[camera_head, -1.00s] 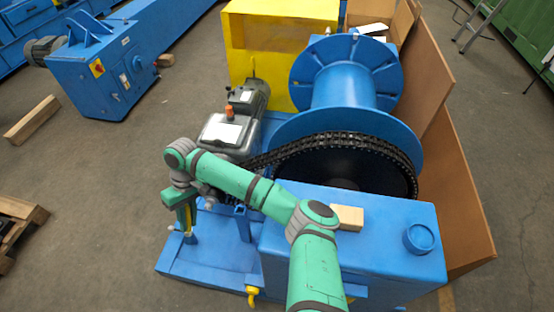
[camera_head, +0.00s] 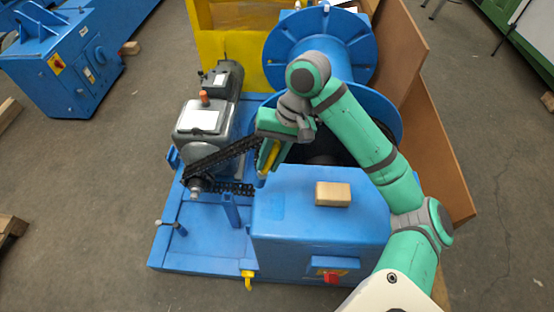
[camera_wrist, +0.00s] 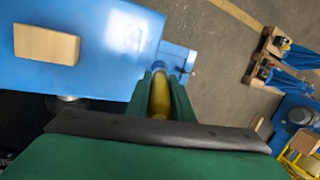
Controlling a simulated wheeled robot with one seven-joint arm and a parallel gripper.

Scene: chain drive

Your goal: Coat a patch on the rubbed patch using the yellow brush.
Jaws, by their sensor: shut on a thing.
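My gripper (camera_head: 268,165) is shut on the yellow brush (camera_head: 270,158), beside the black chain (camera_head: 222,157) and just behind the blue box (camera_head: 320,232). The wrist view shows the yellow brush (camera_wrist: 160,95) held between the green fingers of my gripper (camera_wrist: 160,90), with its far end near the blue box's edge. The brush's tip is hard to make out. My arm hides part of the chain and of the big blue reel (camera_head: 315,45).
A wooden block (camera_head: 333,194) lies on top of the blue box. A grey motor unit (camera_head: 205,118) stands left of the chain. A red switch (camera_head: 330,278) is on the box's front. Brown boards (camera_head: 440,160) lean at the right. Open floor (camera_head: 110,190) lies to the left.

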